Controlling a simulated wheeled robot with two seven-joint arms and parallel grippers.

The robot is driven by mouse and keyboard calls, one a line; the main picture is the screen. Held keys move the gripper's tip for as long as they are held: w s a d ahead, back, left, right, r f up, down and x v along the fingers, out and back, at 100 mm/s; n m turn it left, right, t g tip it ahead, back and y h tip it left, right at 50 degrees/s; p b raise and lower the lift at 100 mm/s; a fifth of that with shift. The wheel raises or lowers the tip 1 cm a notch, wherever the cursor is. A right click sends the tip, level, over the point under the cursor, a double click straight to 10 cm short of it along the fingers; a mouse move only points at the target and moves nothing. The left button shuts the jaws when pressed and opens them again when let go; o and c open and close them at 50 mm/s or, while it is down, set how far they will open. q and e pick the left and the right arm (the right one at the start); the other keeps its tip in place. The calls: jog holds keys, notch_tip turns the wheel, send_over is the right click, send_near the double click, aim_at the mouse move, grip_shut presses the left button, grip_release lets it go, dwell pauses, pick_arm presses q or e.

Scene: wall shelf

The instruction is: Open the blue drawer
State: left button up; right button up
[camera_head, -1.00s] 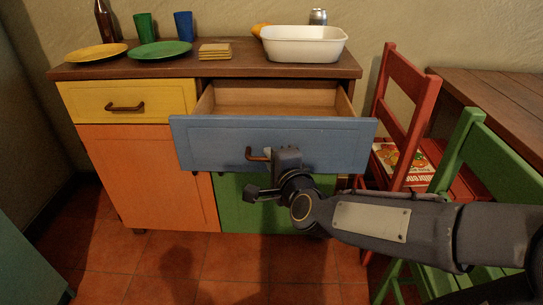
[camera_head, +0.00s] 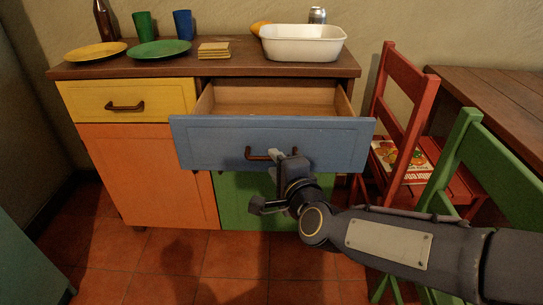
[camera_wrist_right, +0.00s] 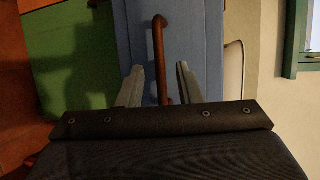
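The blue drawer (camera_head: 335,145) is pulled out of the cabinet, and its empty-looking wooden inside shows behind the front. Its brown bar handle (camera_head: 254,155) is at the middle of the front. My right gripper (camera_head: 279,157) is at the right part of the handle. In the right wrist view, the two fingers of my right gripper (camera_wrist_right: 159,80) stand apart, with the handle (camera_wrist_right: 158,50) between them and a gap on each side. My left gripper is in neither view.
A yellow drawer (camera_head: 155,101) and an orange door (camera_head: 150,180) are on the left, both shut. A green door (camera_head: 235,205) is below the blue drawer. A red chair (camera_head: 400,120) and a green chair (camera_head: 460,150) stand close on the right. A white basin (camera_head: 303,45) sits on top.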

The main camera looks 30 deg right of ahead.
jog(key=p+v, duration=0.1)
jog(key=v, duration=0.3)
jog(key=shift+s, duration=0.15)
jog(key=shift+a, duration=0.1)
jog(key=s+a+f+n+g+y, duration=0.3)
jog(key=s+f+n+g, duration=0.15)
jog(key=s+n, duration=0.35)
jog(key=s+a+f+n+g+y, duration=0.35)
jog(key=s+n+g, duration=0.25)
jog(key=n, duration=0.5)
notch_tip(320, 180, up, 32)
jog(key=p, duration=3.3)
jog(key=shift+d, duration=0.45)
